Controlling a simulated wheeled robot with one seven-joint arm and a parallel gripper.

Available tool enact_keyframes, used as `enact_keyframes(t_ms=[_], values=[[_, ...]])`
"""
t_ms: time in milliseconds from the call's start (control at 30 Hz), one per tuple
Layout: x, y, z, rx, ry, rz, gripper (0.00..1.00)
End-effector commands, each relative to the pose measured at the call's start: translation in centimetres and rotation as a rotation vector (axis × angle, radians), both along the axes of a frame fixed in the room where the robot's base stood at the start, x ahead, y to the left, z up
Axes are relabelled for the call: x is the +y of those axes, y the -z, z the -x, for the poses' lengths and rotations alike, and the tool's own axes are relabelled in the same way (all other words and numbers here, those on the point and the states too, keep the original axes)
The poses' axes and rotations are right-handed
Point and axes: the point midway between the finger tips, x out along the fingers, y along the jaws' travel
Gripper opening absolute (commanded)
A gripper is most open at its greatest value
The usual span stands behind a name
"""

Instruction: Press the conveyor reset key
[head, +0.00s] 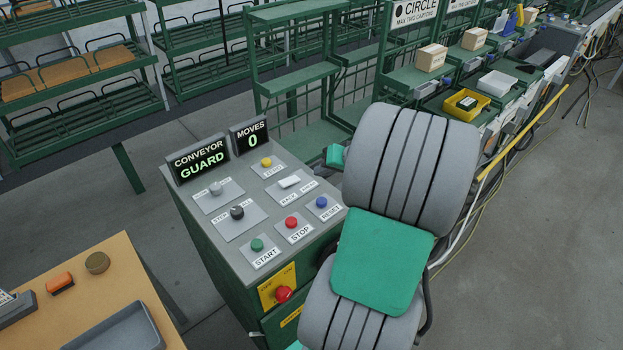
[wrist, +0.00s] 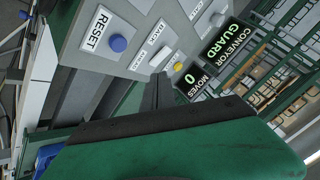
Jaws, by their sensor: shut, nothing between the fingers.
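The blue reset key (head: 321,202) is a round button on a light plate labelled RESET, at the right side of the grey control panel (head: 250,225). It also shows in the wrist view (wrist: 118,43), upper left and uncovered. My gripper (wrist: 157,80) is shut and empty, with its dark fingers in the middle of the wrist view. In that picture the fingertips lie to the lower right of the blue key, near the yellow button (wrist: 178,67). How far they stand from the panel is hard to tell. My arm hides most of the gripper in the head view.
Near the blue key are a red STOP button (head: 291,222), a green START button (head: 257,244) and a white rocker (head: 289,181). Two knobs sit further left. Displays read CONVEYOR GUARD (head: 199,161) and MOVES 0 (head: 250,137). A red mushroom button (head: 283,294) is on the cabinet front.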

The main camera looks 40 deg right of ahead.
Motion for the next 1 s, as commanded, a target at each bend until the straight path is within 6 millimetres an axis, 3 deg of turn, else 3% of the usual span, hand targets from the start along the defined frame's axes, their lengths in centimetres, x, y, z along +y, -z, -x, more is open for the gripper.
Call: enact_keyframes(t_ms=[100,467,667,1000], values=[[-1.0,-0.3,0.3,-0.019,0.019,-0.009,0.0],[-0.8,0.2,0.2,-0.018,0.014,-0.008,0.0],[-0.9,2.2,0.3,-0.017,0.015,-0.009,0.0],[-0.9,7.4,0.3,-0.016,0.017,-0.007,0.0]])
